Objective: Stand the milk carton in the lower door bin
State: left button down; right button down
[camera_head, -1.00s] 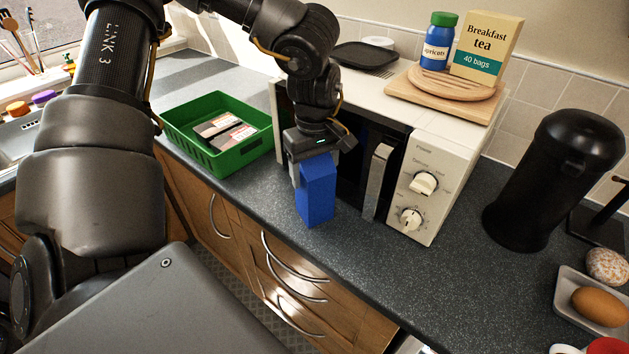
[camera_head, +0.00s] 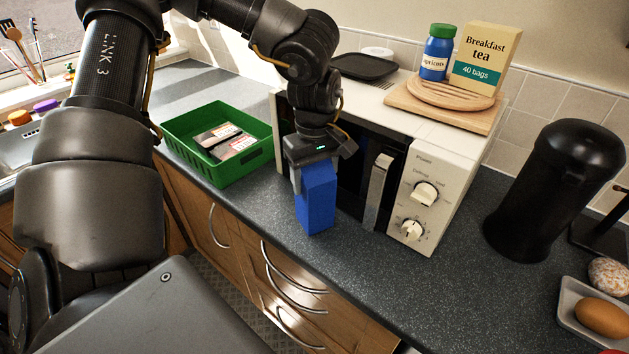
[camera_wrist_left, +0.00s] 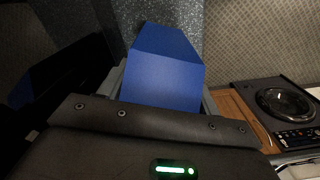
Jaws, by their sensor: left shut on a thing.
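The milk carton is a blue box (camera_head: 317,205) in the head view, in front of the microwave near the counter's front edge. My left gripper (camera_head: 309,172) is shut on its upper part from above, and the carton looks close to upright. The carton also shows in the left wrist view (camera_wrist_left: 165,75), between the fingers of the left gripper (camera_wrist_left: 162,98). I cannot tell whether its base touches the counter. My right gripper is not in view. No fridge door or door bin shows.
The microwave (camera_head: 429,205) stands right behind the carton. A green crate (camera_head: 220,169) with packets is at left. A black canister (camera_head: 545,195) and a tray with eggs (camera_head: 570,312) are at right. The counter (camera_head: 450,285) is clear between them.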

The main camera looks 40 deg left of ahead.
pick_arm(q)
notch_tip(320, 180, up, 12)
jog(key=shift+r+b, duration=0.1)
jog(key=shift+b, duration=0.3)
notch_tip(320, 180, up, 15)
jog(key=p, duration=0.6)
